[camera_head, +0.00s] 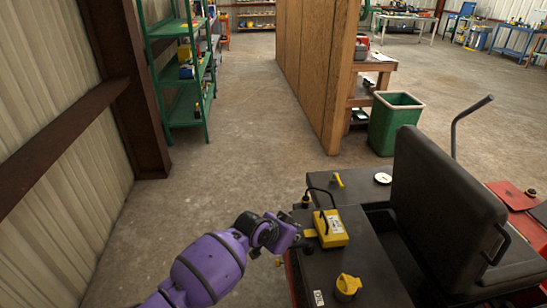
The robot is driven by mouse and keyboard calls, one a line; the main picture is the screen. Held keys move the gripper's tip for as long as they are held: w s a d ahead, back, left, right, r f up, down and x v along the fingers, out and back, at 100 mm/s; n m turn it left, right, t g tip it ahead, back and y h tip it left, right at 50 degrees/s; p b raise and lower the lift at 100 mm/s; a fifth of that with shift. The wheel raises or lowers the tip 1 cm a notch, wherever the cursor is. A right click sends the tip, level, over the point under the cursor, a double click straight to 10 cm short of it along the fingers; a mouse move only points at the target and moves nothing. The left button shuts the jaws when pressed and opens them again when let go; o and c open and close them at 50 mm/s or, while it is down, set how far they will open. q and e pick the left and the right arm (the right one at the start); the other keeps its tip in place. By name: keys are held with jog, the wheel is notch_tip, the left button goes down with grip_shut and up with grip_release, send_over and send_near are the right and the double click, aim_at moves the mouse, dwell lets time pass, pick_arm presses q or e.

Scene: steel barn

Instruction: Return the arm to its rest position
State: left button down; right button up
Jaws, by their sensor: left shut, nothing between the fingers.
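My left arm, purple with black joints, reaches in from the bottom left. My left gripper (303,236) is shut and empty, at the left edge of the dark panel (367,252) of a machine. It is close beside a yellow box (332,232) with a black cable; I cannot tell whether they touch. My right gripper is not in view.
The machine has a black seat (445,205), a yellow knob (348,285) and a small yellow lever (338,180). A green bin (392,128) stands behind it, near a wooden partition (315,70). Green shelves (183,100) line the left wall. The concrete floor between is clear.

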pick_arm(q)
notch_tip(320, 180, up, 6)
jog(key=w+t+h, duration=0.1)
jog(key=w+t, duration=0.1)
jog(key=t, duration=0.1)
jog(key=s+a+f+n+t+y, duration=0.1)
jog(key=s+a+f+n+y, duration=0.2)
jog(key=s+a, duration=0.55)
jog(key=s+a+f+n+t+y, duration=0.1)
jog(key=s+a+f+n, duration=0.1)
jog(key=s+a+f, duration=0.55)
jog(key=s+a+f+n+t+y, duration=0.1)
jog(key=s+a+f+n, duration=0.2)
jog(key=s+a, duration=0.65)
jog(key=s+a+f+g+y, duration=0.1)
jog(key=s+a+f, duration=0.1)
jog(key=s, duration=0.5)
jog(key=s+a+f+n+g+y, duration=0.1)
jog(key=s+a+f, duration=0.2)
jog(key=s, duration=0.4)
jog(key=shift+s+a+f+g, duration=0.25)
jog(key=shift+a+f+g, duration=0.05)
jog(key=shift+f+g, duration=0.1)
